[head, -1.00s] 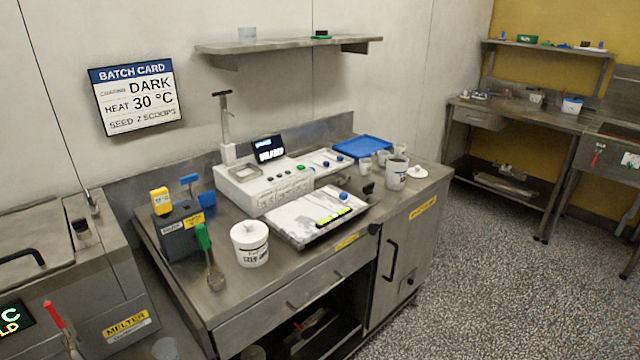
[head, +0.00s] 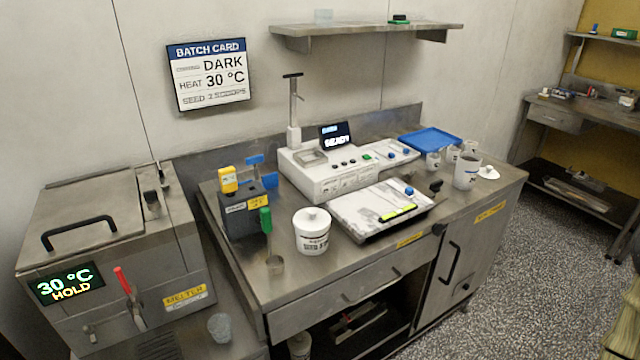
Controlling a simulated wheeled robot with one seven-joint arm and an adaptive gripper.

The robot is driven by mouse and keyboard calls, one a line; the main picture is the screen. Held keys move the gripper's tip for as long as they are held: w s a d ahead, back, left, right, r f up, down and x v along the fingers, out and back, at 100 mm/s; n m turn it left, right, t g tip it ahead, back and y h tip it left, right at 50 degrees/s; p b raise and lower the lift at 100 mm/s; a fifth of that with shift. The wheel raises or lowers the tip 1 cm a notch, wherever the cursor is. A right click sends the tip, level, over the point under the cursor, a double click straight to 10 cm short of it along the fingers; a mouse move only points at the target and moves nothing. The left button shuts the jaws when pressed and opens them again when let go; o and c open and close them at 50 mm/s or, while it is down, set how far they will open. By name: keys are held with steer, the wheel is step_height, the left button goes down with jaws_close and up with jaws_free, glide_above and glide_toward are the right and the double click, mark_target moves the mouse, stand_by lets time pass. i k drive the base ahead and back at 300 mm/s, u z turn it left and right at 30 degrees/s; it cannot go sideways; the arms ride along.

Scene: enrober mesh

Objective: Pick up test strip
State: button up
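I cannot pick out a test strip for certain. A pale slab (head: 368,208) lies on the steel worktable in front of a white machine (head: 330,181). On its front edge is a small yellow-green and dark bar (head: 398,213); a blue knob (head: 409,191) shows near its back right corner. The machine has a row of buttons, a lit screen (head: 336,136) that seems to read "READY", and a post with a T-shaped top. My gripper is not in view.
A lidded white tub (head: 312,231), a dark holder (head: 247,213) with coloured tools, a blue tray (head: 430,141) and a cup (head: 467,171) stand on the worktable. The melter (head: 110,265), reading 30 °C HOLD, is at left. Speckled floor (head: 500,270) is open at right.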

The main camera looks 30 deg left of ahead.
mark_target(408, 192)
steer(key=u, duration=0.8)
steer(key=i, duration=0.35)
